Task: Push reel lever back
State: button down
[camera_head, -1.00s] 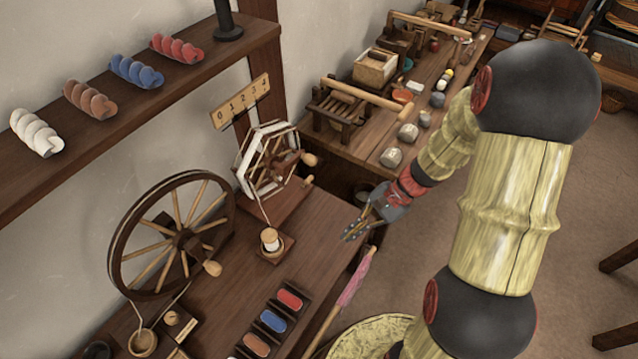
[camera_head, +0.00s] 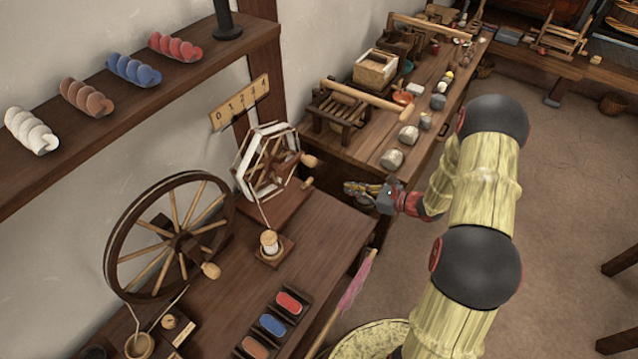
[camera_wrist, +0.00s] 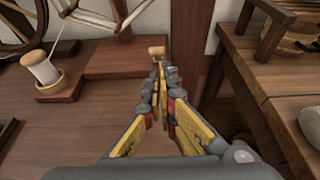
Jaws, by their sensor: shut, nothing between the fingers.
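The reel (camera_head: 268,160), a white-wound wooden wheel, stands on a dark wood base at the back of the near bench. A small pale-knobbed lever (camera_head: 307,183) sticks up at the right end of its base, below the crank knob (camera_head: 311,160). In the wrist view the lever's knob (camera_wrist: 156,52) shows just beyond the fingertips. My gripper (camera_head: 348,188) is to the right of the lever, pointing left toward it, with a gap between in the head view. Its fingers (camera_wrist: 160,70) are shut and empty. The fingertips hide the lower part of the lever in the wrist view.
A spool (camera_head: 270,243) on a small block stands in front of the reel. A spinning wheel (camera_head: 180,235) is at the left. A second bench (camera_head: 365,150) with stones and tools lies behind. A wooden post rises beside the reel.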

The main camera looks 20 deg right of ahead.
jog(key=b, duration=0.4)
send_near(312, 180)
jog(key=x, duration=0.5)
jog(key=shift+a+f, duration=0.15)
jog(key=shift+f, duration=0.25)
jog(key=shift+w+a+f, duration=0.15)
jog(key=shift+w+a, duration=0.25)
jog(key=shift+w, duration=0.1)
jog(key=shift+w+a+r+p, duration=0.15)
jog(key=shift+r+p, duration=0.15)
jog(key=shift+p, duration=0.1)
jog(key=shift+g, duration=0.3)
